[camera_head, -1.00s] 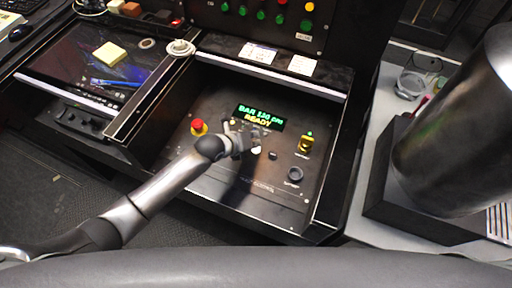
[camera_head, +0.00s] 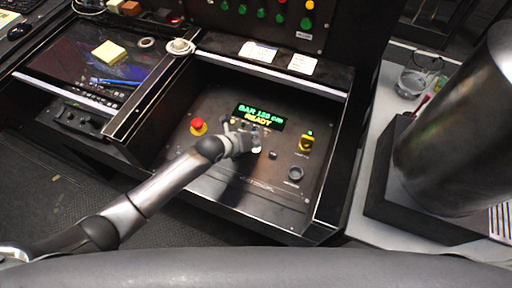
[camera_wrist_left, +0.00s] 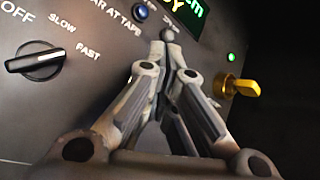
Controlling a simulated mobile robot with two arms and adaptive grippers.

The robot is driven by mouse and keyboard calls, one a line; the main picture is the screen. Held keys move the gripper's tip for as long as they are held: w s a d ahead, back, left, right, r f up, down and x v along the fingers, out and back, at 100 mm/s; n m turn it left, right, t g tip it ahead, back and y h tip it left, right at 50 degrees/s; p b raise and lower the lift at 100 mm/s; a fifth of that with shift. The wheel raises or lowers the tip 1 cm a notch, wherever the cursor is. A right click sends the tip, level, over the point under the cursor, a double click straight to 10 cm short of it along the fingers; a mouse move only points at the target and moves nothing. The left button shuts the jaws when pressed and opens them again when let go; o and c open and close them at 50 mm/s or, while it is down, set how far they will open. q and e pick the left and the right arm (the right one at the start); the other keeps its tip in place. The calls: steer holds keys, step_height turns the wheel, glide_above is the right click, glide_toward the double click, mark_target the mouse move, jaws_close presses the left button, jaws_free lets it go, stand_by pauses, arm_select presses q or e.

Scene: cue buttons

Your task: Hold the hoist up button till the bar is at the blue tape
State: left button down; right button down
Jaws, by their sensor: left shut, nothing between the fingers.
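The hoist control panel (camera_head: 225,180) is a dark sloped plate with a lit display (camera_head: 258,115) showing a BAR reading in cm and READY. My left gripper (camera_head: 248,140) is shut and empty, its fingertips over the panel just below the display. A pale button (camera_head: 257,149) shows beside the fingertips; I cannot read its label or tell contact. In the left wrist view the fingers (camera_wrist_left: 168,38) meet near a blue lamp (camera_wrist_left: 140,12) labelled BAR AT TAPE. The bar, the blue tape and my right gripper are not in view.
The panel also has a red stop button (camera_head: 198,126), a yellow key switch (camera_head: 305,143) with a green light, and a black knob (camera_head: 296,173). The OFF/SLOW/FAST selector (camera_wrist_left: 35,60) shows in the wrist view. A large metal cylinder (camera_head: 455,130) stands at the right.

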arm_select(q)
steer(key=shift+f+b, duration=0.35)
steer(key=shift+f, duration=0.05)
stand_by(0.6)
steer(key=shift+s, duration=0.1)
stand_by(1.4)
steer(key=shift+r, duration=0.1)
stand_by(2.1)
steer(key=shift+r+p, duration=0.75)
steer(key=shift+p, duration=0.05)
step_height(320, 180, up, 5)
steer(key=p, duration=0.4)
steer(key=shift+p, duration=0.3)
stand_by(1.1)
